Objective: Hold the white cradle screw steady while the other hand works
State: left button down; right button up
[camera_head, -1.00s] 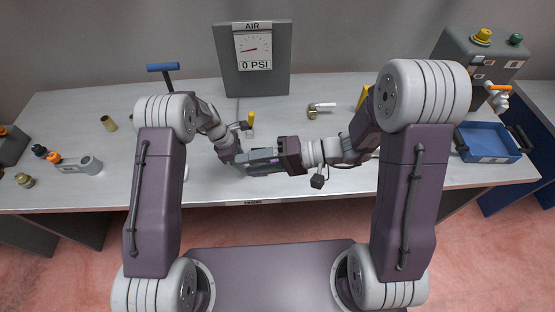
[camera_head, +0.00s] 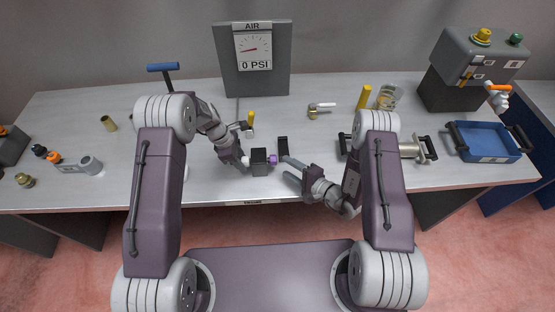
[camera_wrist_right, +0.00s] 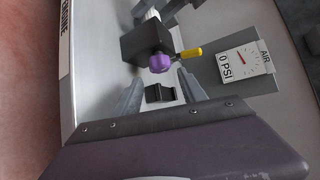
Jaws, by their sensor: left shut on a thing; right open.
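A dark block (camera_head: 260,162) stands near the table's front edge, with a purple knob (camera_head: 272,159) on its right side. The block (camera_wrist_right: 146,42) and the purple knob (camera_wrist_right: 160,62) also show in the right wrist view. My left gripper (camera_head: 243,162) is shut at the block's left side. A small whitish part there, seemingly the white cradle screw, is mostly hidden by the jaws. My right gripper (camera_head: 286,167) is open and empty, just right of the purple knob and apart from it. Its two fingers show in the right wrist view (camera_wrist_right: 160,84).
A yellow-handled item (camera_head: 250,118) and the air gauge (camera_head: 252,62) stand behind. A spool-like part (camera_head: 410,149) and a blue tray (camera_head: 488,142) are at right. The table's front edge is close.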

aim_at(272, 160)
jog(key=x, duration=0.5)
jog(key=shift+w+a+r, duration=0.2)
jog(key=shift+w+a, duration=0.05)
jog(key=shift+w, duration=0.05)
jog(key=g, duration=0.1)
jog(key=m+g+h, duration=0.1)
jog(key=shift+w+r+m+g, duration=0.1)
jog(key=shift+r+m+g, duration=0.1)
jog(key=shift+m+g, duration=0.15)
jog(key=m+g, duration=0.1)
jog(key=g, duration=0.2)
jog(key=shift+w, duration=0.1)
jog(key=g, duration=0.1)
jog(key=m+g, duration=0.2)
jog(key=g, duration=0.1)
jog(key=shift+w+h, duration=0.25)
jog(key=shift+h, duration=0.15)
jog(key=shift+m+g, duration=0.35)
jog(key=shift+g, duration=0.4)
jog(key=shift+d, duration=0.1)
